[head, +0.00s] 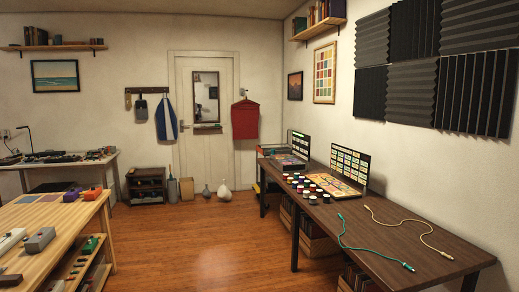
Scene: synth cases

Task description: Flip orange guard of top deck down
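Two open synth cases stand on the long dark table at the right. The nearer case (332,187) has an orange-tan lower panel and a raised part (350,165) with rows of coloured labels. The farther case (285,160) is darker, also with a raised part (300,144) behind it. Both are far off and small. I cannot make out an orange guard on either, nor tell which part is the top deck. Neither of my grippers is in view.
Several round coloured knobs or jars (309,191) lie before the nearer case. A green cable (366,251) and a cream cable (405,229) lie on the dark table (440,242). A wooden bench (70,215) stands at left; the wooden floor (190,245) between is clear.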

